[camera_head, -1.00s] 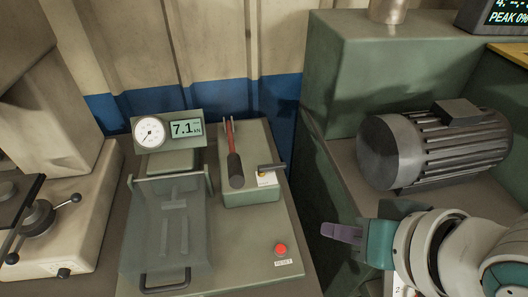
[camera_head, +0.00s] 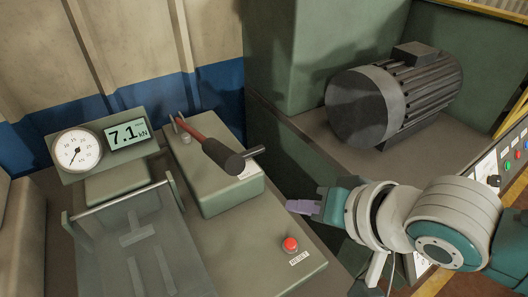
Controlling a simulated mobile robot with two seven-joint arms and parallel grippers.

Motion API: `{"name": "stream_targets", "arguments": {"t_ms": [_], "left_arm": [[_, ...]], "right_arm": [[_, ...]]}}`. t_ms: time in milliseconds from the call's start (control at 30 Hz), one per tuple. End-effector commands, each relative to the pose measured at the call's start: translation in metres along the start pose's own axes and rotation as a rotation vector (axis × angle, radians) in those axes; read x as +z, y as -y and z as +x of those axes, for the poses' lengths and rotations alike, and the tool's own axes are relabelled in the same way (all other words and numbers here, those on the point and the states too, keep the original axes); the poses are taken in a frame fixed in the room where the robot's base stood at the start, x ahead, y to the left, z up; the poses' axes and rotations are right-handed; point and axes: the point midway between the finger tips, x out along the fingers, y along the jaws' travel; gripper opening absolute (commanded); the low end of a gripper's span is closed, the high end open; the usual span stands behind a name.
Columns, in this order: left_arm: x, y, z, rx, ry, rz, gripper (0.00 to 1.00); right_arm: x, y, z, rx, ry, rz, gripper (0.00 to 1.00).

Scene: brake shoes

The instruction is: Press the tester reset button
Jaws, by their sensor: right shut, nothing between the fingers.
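The red reset button (camera_head: 290,244) sits on the grey-green tester base (camera_head: 235,262), near its front right, with a small RESET label (camera_head: 299,258) just below it. My right gripper (camera_head: 300,207) comes in from the right, shut and empty. Its purple fingertips point left and show above the button in the picture, apart from it. The tester's display (camera_head: 127,134) reads 7.1 kN, and a round dial gauge (camera_head: 77,150) stands beside it. My left gripper is not in view.
A lever with a red shaft and black grip (camera_head: 222,155) rises from a green box (camera_head: 209,183) on the tester. A clear guard (camera_head: 135,240) stands at the left. A grey motor (camera_head: 390,97) rests on a bench behind my right arm. A control panel (camera_head: 512,155) is at the right edge.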

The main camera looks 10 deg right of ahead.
Motion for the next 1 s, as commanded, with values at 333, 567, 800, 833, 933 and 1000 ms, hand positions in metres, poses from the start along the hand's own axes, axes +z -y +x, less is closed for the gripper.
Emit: {"name": "stream_targets", "arguments": {"t_ms": [333, 567, 800, 833, 933, 1000], "left_arm": [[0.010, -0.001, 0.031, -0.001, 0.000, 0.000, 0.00], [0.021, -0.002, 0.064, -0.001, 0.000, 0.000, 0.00], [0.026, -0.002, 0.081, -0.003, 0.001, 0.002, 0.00], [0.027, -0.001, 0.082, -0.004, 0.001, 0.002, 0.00], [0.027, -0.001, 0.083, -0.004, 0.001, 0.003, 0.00], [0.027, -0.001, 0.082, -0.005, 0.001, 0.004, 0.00]], "right_arm": [[0.016, -0.016, 0.021, 0.001, 0.001, -0.002, 0.00], [0.033, -0.033, 0.044, 0.001, 0.000, -0.003, 0.00], [0.044, -0.044, 0.060, 0.000, 0.001, 0.000, 0.00], [0.044, -0.044, 0.060, 0.000, 0.001, 0.000, 0.00], [0.045, -0.045, 0.061, 0.000, 0.001, 0.000, 0.00], [0.045, -0.044, 0.061, 0.000, 0.001, 0.000, 0.00]]}}
